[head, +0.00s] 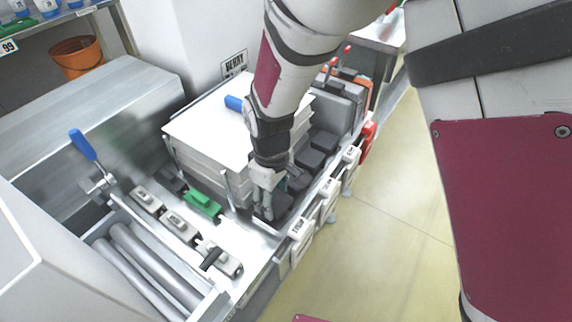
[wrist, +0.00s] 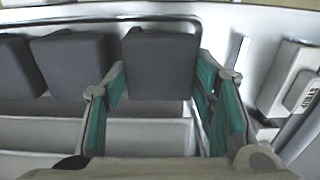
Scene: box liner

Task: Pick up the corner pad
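Dark grey block-like pads stand in a row in a tray; I take these as the corner pads. The nearest corner pad (wrist: 160,65) is at the row's end and upright in the wrist view. My gripper (wrist: 161,82) is open, with its green-lined fingers to the left and right of this pad. The fingertips reach about its near face; I cannot tell whether they touch it. In the head view my gripper (head: 266,192) points down at the near end of the row, partly hiding this corner pad (head: 277,206).
More pads (head: 311,158) stand farther along the row; the neighbouring pad (wrist: 72,62) is close to my left finger. A stack of white sheets (head: 205,125) stands left of my gripper. A labelled white box (wrist: 292,78) is at the right. A lever (head: 84,146) rises at the left.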

